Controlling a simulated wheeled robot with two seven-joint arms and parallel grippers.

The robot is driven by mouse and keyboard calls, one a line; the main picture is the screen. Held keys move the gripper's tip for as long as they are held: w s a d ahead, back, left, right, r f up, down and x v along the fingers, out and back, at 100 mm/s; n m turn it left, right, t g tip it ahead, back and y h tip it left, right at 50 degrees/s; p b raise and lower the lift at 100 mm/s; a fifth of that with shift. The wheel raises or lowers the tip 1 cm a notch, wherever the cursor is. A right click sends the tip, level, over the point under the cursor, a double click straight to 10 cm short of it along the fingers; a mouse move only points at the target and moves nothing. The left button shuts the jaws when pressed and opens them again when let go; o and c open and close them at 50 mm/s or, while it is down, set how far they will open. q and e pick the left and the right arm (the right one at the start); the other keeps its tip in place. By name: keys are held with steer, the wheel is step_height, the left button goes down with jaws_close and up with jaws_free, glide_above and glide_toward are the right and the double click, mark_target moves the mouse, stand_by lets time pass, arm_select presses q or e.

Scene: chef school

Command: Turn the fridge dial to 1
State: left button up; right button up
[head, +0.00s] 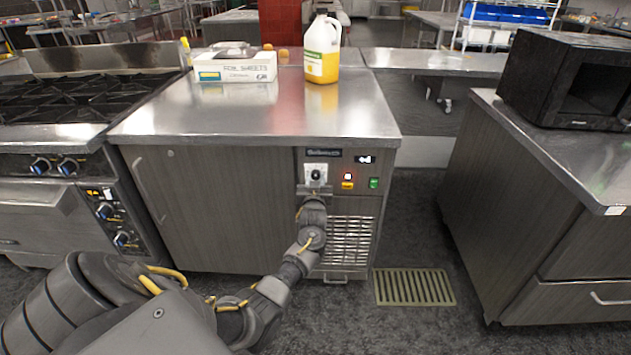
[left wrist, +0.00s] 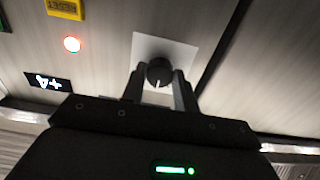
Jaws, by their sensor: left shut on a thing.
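The fridge (head: 220,200) is a low cabinet with a steel top, straight ahead in the head view. Its control panel is at the upper right of its front. The round black dial (head: 316,174) sits on a white plate there; it also shows in the left wrist view (left wrist: 159,72), with a pale pointer mark. My left gripper (head: 315,188) is at the panel, its fingers on either side of the dial and shut on it; the fingers also show in the left wrist view (left wrist: 160,85). The numbers around the dial are too small to read. My right gripper is not in view.
A foil box (head: 236,67) and a jug (head: 322,50) stand on top. A stove (head: 60,130) is left; a microwave counter (head: 560,200) is right.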

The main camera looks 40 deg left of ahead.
arm_select(q)
steer(key=shift+n, duration=0.4)
steer(key=n, duration=0.2)
steer(key=shift+n, duration=0.4)
steer(key=shift+n+b, duration=0.35)
steer(key=shift+n, duration=0.55)
steer(key=n, duration=0.3)
steer(key=shift+n, duration=0.3)
steer(key=n+b, duration=0.1)
steer(key=n, duration=0.2)
steer(key=shift+n, duration=1.5)
steer(key=shift+d+n, duration=0.1)
steer(key=shift+n, duration=0.5)
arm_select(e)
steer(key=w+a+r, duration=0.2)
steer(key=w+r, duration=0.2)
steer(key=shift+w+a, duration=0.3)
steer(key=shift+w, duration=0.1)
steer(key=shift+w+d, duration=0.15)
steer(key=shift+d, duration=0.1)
